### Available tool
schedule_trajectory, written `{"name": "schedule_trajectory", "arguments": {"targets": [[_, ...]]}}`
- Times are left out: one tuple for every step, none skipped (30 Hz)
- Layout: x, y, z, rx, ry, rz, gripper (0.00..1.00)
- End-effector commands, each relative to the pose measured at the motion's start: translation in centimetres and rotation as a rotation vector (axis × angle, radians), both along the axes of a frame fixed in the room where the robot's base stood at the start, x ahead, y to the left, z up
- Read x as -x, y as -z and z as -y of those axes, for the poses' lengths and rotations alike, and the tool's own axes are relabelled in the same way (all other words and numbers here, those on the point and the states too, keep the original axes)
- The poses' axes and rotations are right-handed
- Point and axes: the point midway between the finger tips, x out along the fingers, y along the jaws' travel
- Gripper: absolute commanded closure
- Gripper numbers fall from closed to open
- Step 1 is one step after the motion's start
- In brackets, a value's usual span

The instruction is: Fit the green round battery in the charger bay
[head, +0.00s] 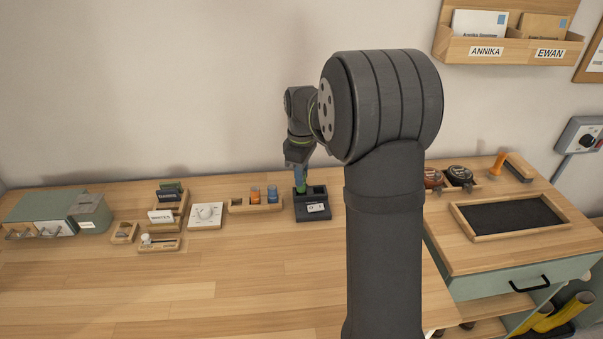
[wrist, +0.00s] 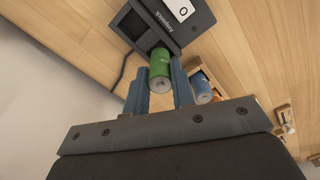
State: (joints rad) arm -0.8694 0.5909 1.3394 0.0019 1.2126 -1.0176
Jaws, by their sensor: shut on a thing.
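The green round battery (wrist: 160,66) stands between the two fingers of my gripper (wrist: 159,76) in the wrist view. In the head view the battery (head: 300,184) shows as a small green patch under my gripper (head: 299,172). My gripper is shut on it. The dark charger (head: 313,210) is directly below, with a label on its front; it also shows in the wrist view (wrist: 188,35). The battery's lower end is at one of the charger's openings, the left one in the head view. I cannot tell how deep it sits. The other opening looks empty.
A wooden holder (head: 240,208) with an orange battery (head: 255,195) and a blue battery (head: 272,193) stands just left of the charger. A white dial box (head: 206,215) and small wooden trays are further left. The front of the bench is clear.

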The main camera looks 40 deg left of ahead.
Motion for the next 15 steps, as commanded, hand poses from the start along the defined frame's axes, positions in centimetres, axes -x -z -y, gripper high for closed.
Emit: {"name": "schedule_trajectory", "arguments": {"targets": [[0.0, -0.01, 0.0, 0.0, 0.0, 0.0, 1.0], [0.0, -0.01, 0.0, 0.0, 0.0, 0.0, 1.0], [0.0, -0.01, 0.0, 0.0, 0.0, 0.0, 1.0], [0.0, -0.01, 0.0, 0.0, 0.0, 0.0, 1.0], [0.0, -0.01, 0.0, 0.0, 0.0, 0.0, 1.0], [0.0, -0.01, 0.0, 0.0, 0.0, 0.0, 1.0], [0.0, -0.01, 0.0, 0.0, 0.0, 0.0, 1.0], [0.0, 0.0, 0.0, 0.0, 0.0, 0.0, 1.0], [0.0, 0.02, 0.0, 0.0, 0.0, 0.0, 1.0], [0.0, 0.04, 0.0, 0.0, 0.0, 0.0, 1.0], [0.0, 0.07, 0.0, 0.0, 0.0, 0.0, 1.0], [0.01, 0.13, 0.0, 0.0, 0.0, 0.0, 1.0], [0.01, 0.17, 0.0, 0.0, 0.0, 0.0, 1.0], [0.01, 0.23, 0.0, 0.0, 0.0, -0.001, 1.0], [0.01, 0.31, 0.01, 0.0, 0.0, -0.001, 1.0]]}}
